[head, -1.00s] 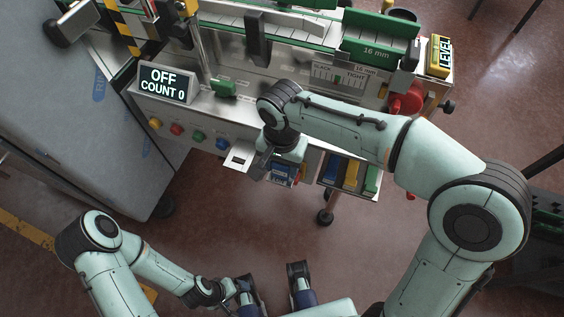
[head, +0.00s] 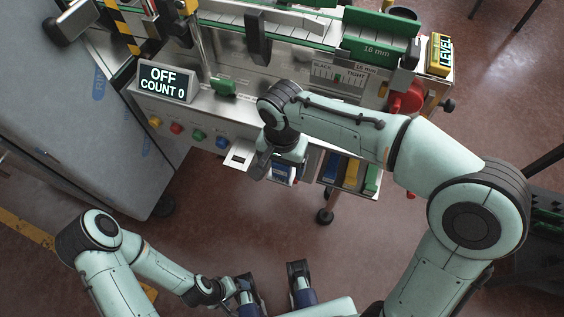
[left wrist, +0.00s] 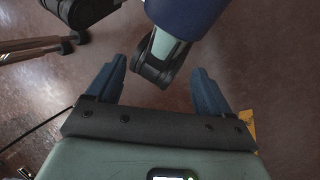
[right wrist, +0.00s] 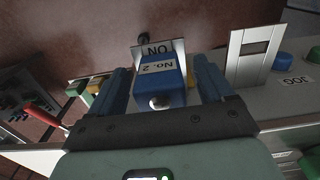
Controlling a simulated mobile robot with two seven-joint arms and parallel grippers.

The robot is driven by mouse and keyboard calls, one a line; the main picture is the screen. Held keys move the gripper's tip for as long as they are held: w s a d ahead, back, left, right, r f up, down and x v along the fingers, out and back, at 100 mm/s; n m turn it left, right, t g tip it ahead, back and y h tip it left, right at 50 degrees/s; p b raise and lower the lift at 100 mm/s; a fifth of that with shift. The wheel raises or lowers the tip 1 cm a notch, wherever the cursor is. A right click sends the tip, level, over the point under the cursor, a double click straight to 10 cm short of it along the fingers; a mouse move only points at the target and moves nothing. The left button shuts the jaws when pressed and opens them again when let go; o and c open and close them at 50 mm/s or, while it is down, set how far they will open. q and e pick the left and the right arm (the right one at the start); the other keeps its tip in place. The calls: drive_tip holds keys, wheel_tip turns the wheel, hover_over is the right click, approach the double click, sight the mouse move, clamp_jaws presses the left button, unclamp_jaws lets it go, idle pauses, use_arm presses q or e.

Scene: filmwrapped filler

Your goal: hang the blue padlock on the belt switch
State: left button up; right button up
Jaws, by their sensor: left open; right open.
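The blue padlock (right wrist: 166,80), a blue block labelled "No. 2" with a round metal spot on its near end, is between the spread fingers of my right gripper (right wrist: 163,78) in the right wrist view. Its shackle cannot be made out. A metal plate (right wrist: 150,50) with ON lettering, seen inverted, stands right behind it; I cannot tell whether this is the belt switch. In the head view my right gripper (head: 262,165) is at the panel's front edge, its fingertips partly hidden. My left gripper (left wrist: 157,85) is open and empty, low over the floor.
A slotted metal plate (right wrist: 247,58) stands to the right of the padlock, beside a blue button (right wrist: 314,55). The display (head: 165,83) reads OFF, COUNT 0. Blue, yellow and green items (head: 351,172) sit right of my right gripper. A grey cabinet (head: 95,130) is at left.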

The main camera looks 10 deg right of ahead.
use_arm(q)
drive_tip(key=r+p, duration=0.1)
drive_tip(key=s+r+p, duration=0.1)
drive_tip(key=p, duration=0.1)
drive_tip(key=shift+r+g, duration=0.3)
use_arm(e)
wheel_tip(320, 180, up, 13)
drive_tip(key=shift+r, duration=0.2)
